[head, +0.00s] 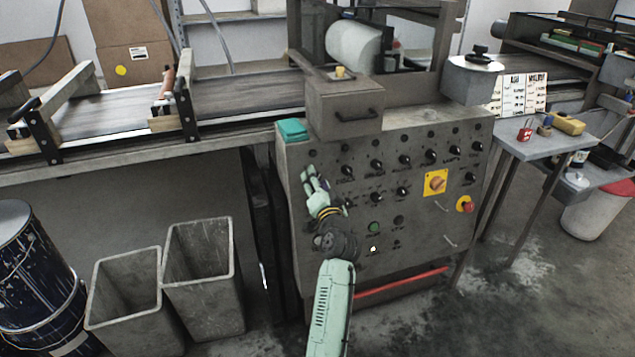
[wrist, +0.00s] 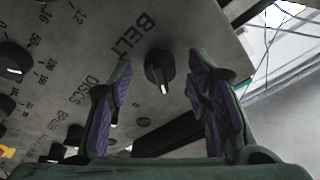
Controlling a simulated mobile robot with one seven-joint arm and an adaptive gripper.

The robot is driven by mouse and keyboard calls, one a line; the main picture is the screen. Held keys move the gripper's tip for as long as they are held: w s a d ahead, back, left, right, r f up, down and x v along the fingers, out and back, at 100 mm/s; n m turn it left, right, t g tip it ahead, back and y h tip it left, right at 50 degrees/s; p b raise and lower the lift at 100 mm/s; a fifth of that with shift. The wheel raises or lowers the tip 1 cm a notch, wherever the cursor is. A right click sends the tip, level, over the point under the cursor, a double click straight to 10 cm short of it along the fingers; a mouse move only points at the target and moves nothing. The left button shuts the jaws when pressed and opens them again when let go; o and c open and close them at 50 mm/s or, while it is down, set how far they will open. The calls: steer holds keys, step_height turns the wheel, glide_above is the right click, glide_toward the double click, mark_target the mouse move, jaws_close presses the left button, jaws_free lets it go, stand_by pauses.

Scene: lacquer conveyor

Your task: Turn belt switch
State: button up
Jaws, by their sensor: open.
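The belt switch (wrist: 158,72) is a black rotary knob with a pale pointer line, set in the grey panel beside the printed word BELT in the wrist view. My gripper (wrist: 160,88) is open, with purple-padded fingers on either side of the knob as seen. Gaps show between knob and pads, and I cannot tell how far forward the fingertips reach. In the head view my gripper (head: 312,181) is at the left side of the control panel (head: 440,228). I cannot clearly pick out the belt switch there.
More black knobs (head: 405,160), a yellow-plated orange switch (head: 435,182) and a red stop button (head: 466,204) crowd the panel. In the wrist view a DISCS label and knob (wrist: 62,150) lie at lower left. Grey bins (head: 203,270) stand left of the panel.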

steer(key=v, duration=1.2)
